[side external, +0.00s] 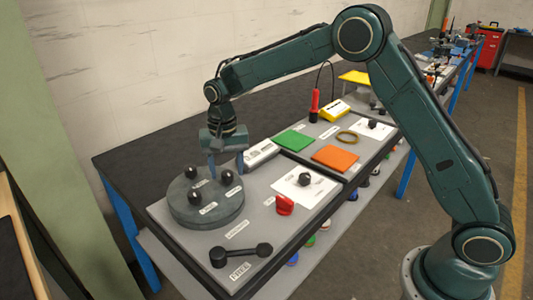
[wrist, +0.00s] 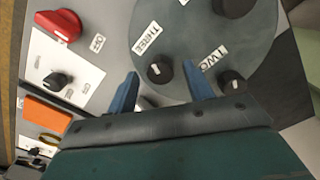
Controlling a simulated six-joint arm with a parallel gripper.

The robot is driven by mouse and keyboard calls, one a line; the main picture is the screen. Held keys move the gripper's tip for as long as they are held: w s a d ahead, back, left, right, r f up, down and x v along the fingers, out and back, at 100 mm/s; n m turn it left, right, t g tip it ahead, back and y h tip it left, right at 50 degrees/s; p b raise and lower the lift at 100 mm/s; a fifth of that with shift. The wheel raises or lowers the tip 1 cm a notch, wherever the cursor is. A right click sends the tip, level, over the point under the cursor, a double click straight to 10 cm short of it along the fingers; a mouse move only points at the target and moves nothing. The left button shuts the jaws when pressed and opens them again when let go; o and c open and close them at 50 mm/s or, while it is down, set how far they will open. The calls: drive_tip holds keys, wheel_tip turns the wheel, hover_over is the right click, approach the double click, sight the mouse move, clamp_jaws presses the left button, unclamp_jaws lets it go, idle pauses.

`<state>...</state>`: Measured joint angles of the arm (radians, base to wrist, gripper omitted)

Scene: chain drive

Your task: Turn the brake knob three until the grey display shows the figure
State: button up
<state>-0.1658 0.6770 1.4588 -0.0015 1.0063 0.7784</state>
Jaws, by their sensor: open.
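A round grey disc (side external: 183,213) stands on the grey panel and carries three black knobs with white labels. The knob beside the label THREE (wrist: 147,38) is the brake knob three (wrist: 160,69); it appears to be the right-hand knob (side external: 227,177) in the side view. My gripper (side external: 226,168) points down over the disc, its jaws apart and empty. In the wrist view the blue fingertips of my gripper (wrist: 160,68) lie on either side of knob three; whether they reach down around it I cannot tell. A pale grey box (side external: 262,153) behind the gripper may be the display; its figure is not readable.
The knob by the label TWO (wrist: 231,82) is close to the right finger. A red knob (side external: 285,205), a black handle (side external: 241,254), green (side external: 294,141) and orange pads (side external: 335,157) sit on the panel. A red tool (side external: 315,105) stands behind.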

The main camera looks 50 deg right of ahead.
drive_tip(key=shift+f, duration=0.4)
drive_tip(key=c, duration=1)
